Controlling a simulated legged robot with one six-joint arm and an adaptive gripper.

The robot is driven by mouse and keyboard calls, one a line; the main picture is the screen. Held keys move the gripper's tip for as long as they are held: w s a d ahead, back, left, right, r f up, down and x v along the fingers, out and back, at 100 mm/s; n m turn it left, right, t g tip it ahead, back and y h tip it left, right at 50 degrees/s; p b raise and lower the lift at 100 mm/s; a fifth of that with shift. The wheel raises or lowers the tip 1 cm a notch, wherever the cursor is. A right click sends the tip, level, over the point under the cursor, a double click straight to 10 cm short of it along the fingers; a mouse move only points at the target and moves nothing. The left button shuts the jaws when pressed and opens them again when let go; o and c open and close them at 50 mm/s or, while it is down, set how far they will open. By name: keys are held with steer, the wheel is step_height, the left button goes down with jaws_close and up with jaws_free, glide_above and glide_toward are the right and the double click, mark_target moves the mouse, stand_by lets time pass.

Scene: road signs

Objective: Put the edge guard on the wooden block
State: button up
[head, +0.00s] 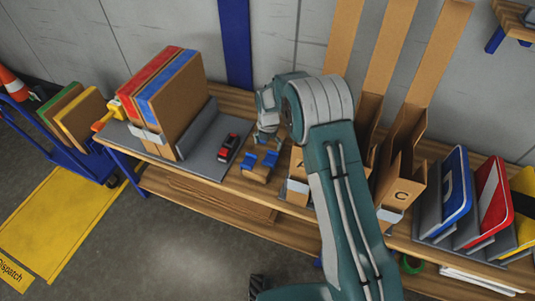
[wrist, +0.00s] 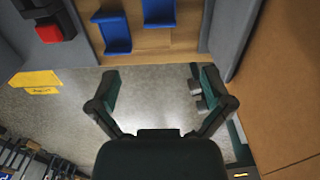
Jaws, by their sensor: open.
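Two small blue angled pieces, which look like edge guards, sit close together at the bench's front: a left one (head: 248,160) and a right one (head: 270,158). A small tan wooden block (head: 257,174) shows beneath them in the head view; I cannot tell how firmly they rest on it. In the wrist view, one blue piece (wrist: 115,36) is at upper left and the other (wrist: 159,12) at the top. My gripper (wrist: 160,76) is open, with nothing between its fingers. In the head view it hangs just behind the blue pieces (head: 265,137), partly hidden by my wrist.
A red and black object (head: 228,147) lies on a grey mat to the left, beside upright boards (head: 172,95). Cardboard holders (head: 400,180) and road signs (head: 455,190) fill the right. The wooden bench (head: 235,185) is narrow; grey floor lies in front.

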steer(key=shift+r, duration=2.1)
steer(key=s+d+r+m+t, duration=0.1)
steer(key=s+d+r+m, duration=0.3)
steer(key=r, duration=0.4)
steer(key=s+d+r+m+t, duration=0.1)
steer(key=s+d+r+m, duration=0.1)
steer(key=s+r+m, duration=0.35)
steer(key=s+d+r+m+t, duration=0.15)
steer(key=d+r+m, duration=0.3)
steer(key=r, duration=0.45)
steer(key=s+d+r+m+t, duration=0.1)
steer(key=s+d+r+m, duration=0.1)
steer(key=s+m, duration=0.7)
steer(key=s+d+r+m+t, duration=0.1)
steer(key=s+d+r+m, duration=0.2)
steer(key=s+m, duration=0.6)
steer(key=s+d, duration=0.1)
steer(key=s, duration=0.4)
steer(key=shift+s+d+r, duration=0.15)
steer(key=shift+d+r, duration=0.05)
steer(key=shift+r, duration=0.1)
